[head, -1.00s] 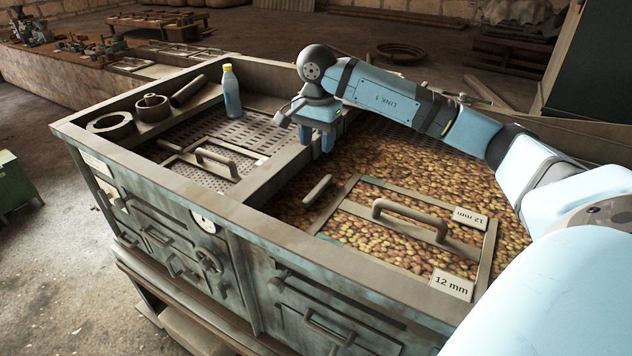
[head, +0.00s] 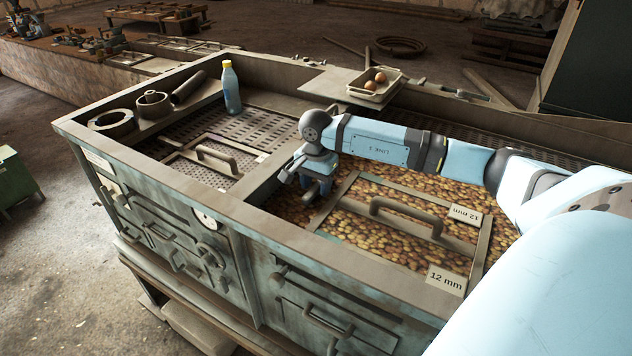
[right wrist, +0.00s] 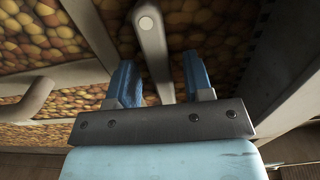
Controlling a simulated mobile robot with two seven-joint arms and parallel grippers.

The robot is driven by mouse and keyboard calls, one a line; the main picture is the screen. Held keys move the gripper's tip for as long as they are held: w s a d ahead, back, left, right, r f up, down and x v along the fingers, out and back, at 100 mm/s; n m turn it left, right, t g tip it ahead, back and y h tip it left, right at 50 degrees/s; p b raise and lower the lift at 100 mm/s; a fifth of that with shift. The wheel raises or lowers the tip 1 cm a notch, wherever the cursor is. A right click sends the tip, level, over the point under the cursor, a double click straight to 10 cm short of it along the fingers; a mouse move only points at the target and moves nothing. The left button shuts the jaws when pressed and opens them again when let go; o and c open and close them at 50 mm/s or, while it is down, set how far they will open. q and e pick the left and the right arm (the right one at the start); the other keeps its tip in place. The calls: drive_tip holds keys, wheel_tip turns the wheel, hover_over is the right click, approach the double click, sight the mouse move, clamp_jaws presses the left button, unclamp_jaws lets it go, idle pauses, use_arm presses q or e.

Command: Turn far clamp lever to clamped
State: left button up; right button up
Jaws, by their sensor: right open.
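A short grey clamp lever (right wrist: 152,48) with a round pale spot at one end shows in the right wrist view beside the frame of the 12 mm screen (head: 398,228). I cannot tell from its look alone whether it is the far one. My right gripper (head: 318,188) is over it, pointing down, and hides most of it in the head view. In the right wrist view the blue fingers of this gripper (right wrist: 161,80) are apart, with the lever's lower end between them. I cannot tell whether they touch it. My left gripper is out of view.
The screen's arched handle (head: 405,215) stands right of my gripper. A bottle (head: 231,88) stands in the left bay. A small tray (head: 376,90) with round brown items sits on the back edge.

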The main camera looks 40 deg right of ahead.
clamp_jaws()
